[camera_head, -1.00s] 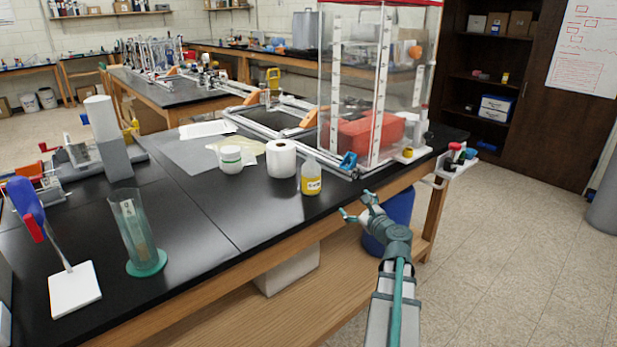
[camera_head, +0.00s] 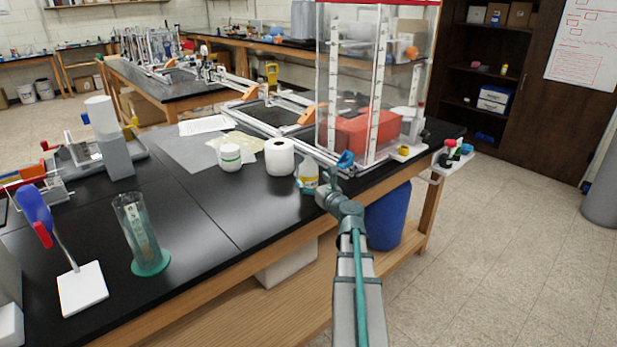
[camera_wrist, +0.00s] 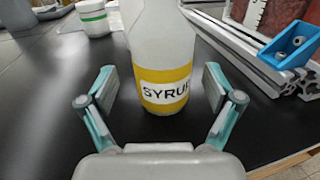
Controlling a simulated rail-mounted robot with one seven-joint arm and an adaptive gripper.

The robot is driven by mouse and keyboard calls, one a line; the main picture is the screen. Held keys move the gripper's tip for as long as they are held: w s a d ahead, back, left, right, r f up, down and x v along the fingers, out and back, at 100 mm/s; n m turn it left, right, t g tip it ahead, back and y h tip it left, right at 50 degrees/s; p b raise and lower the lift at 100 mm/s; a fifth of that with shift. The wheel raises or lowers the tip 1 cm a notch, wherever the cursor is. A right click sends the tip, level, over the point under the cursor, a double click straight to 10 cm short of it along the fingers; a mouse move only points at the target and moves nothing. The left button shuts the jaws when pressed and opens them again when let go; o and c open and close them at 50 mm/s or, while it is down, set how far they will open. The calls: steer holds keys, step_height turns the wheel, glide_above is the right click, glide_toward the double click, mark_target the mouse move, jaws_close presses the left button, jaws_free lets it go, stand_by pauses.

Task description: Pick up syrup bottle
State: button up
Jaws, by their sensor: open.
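The syrup bottle (camera_wrist: 160,60) stands upright on the black bench, translucent with a yellow band lettered "SYRUP". In the wrist view it is straight ahead, with its top cut off by the frame edge. My gripper (camera_wrist: 160,95) is open, its two teal-edged fingers reaching to either side of the bottle's lower part. I see no finger clearly touching it. In the head view the bottle (camera_head: 307,176) is partly hidden behind my gripper (camera_head: 326,180) at the bench's front edge.
A white roll (camera_head: 280,157) and a white jar with a green band (camera_head: 230,158) stand left of the bottle. The metal extrusion frame with a blue bracket (camera_wrist: 292,44) is close on the right. A clear enclosure (camera_head: 375,90) holding a red container stands behind it.

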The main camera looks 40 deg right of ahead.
mark_target(306, 173)
steer(key=w, duration=0.2)
steer(key=w+d+p, duration=0.1)
steer(key=w, duration=0.2)
steer(key=shift+d, duration=0.1)
steer(key=c, duration=1.3)
